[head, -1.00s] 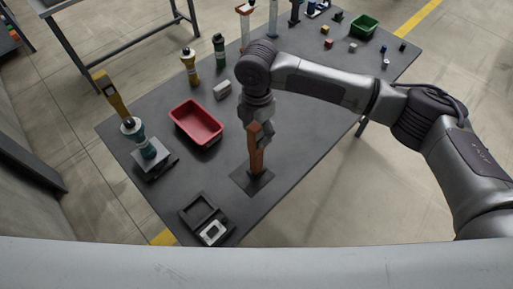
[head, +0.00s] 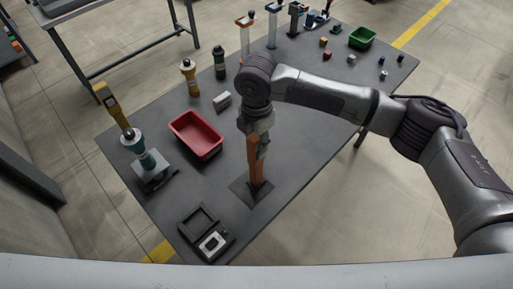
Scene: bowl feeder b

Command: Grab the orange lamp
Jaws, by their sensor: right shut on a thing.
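The orange lamp (head: 255,163) is a slim orange post. It stands upright above a dark square plate (head: 250,191) near the front middle of the table. My right gripper (head: 258,138) comes down from above and is shut on the upper part of the orange lamp. The gripper and wrist hide the top of the lamp. I cannot tell whether the lamp's foot touches the plate. My left gripper is not in view.
A red bin (head: 176,139) stands left of the lamp. A black tray-like fixture (head: 201,222) lies in front. A yellow and teal device (head: 132,137) stands at the left edge. Several small blocks and a green bin (head: 362,38) are at the back right.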

